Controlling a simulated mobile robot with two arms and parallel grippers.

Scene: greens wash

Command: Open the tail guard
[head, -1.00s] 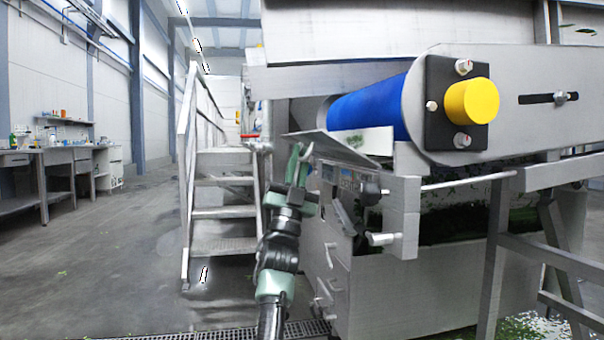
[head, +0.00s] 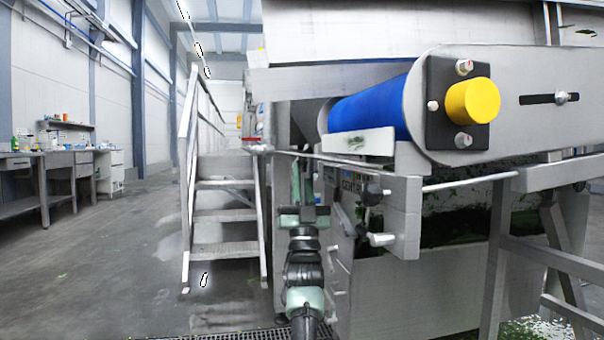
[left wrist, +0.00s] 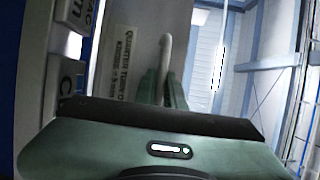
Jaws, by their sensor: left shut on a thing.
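The tail guard (head: 335,160) is a thin grey plate below the blue roller, seen almost edge-on in the head view. Its far side runs in under the machine frame. My left gripper (head: 303,172) is upright at the guard's left end. In the left wrist view the green fingers (left wrist: 163,88) are shut around a pale rod-like handle (left wrist: 165,52). Behind the handle is a pale plate with a printed label (left wrist: 130,65), only partly readable. In the head view the handle is hidden by the fingers and the plate edge. My right gripper is not in view.
The blue roller (head: 370,108) and its yellow end cap (head: 472,101) stand above and right. Steel stairs (head: 225,199) with a railing are close on the left. Knobs and a leg frame (head: 560,255) stick out on the right.

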